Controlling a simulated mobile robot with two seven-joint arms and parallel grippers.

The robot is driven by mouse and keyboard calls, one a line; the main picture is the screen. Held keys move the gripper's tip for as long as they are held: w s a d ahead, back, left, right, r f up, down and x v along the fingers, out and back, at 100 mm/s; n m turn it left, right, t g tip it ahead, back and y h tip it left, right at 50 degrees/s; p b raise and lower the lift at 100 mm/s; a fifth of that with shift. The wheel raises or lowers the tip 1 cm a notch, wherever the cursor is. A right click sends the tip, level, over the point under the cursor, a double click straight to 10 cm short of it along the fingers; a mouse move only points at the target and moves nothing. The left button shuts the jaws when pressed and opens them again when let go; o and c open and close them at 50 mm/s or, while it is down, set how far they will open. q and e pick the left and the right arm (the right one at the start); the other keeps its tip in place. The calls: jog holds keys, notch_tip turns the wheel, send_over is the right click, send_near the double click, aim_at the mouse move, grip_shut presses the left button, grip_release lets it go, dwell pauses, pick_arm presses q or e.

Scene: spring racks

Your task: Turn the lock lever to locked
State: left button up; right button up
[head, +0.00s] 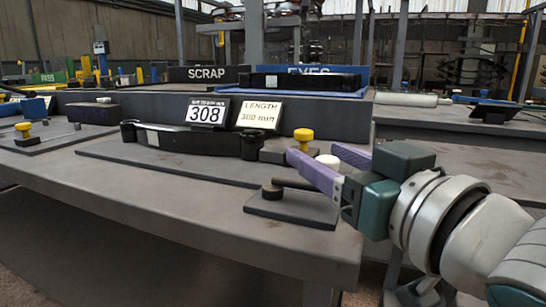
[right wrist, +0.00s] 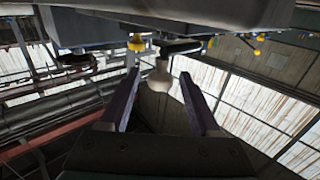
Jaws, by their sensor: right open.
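The lock lever (head: 295,183) is a dark bar on a dark base plate (head: 290,208) near the front right corner of the bench. Its round black pivot (head: 272,191) is at the left end. The bar runs right behind a purple finger. A pale round knob (head: 328,161) shows between my right gripper's fingers and seems to be the lever's end. My right gripper (head: 318,157) is open, with its purple fingers apart. In the right wrist view the pale knob (right wrist: 160,76) lies between the open fingertips (right wrist: 158,84); contact cannot be told. My left gripper is not in view.
A long black part (head: 190,140) lies on a flat plate behind the lever, near a yellow knob (head: 303,135). Signs reading 308 (head: 207,112) and LENGTH 300 mm (head: 259,115) stand behind it. The bench front left of the lever is clear.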

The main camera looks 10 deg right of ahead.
grip_shut()
dwell(0.4)
dwell(0.9)
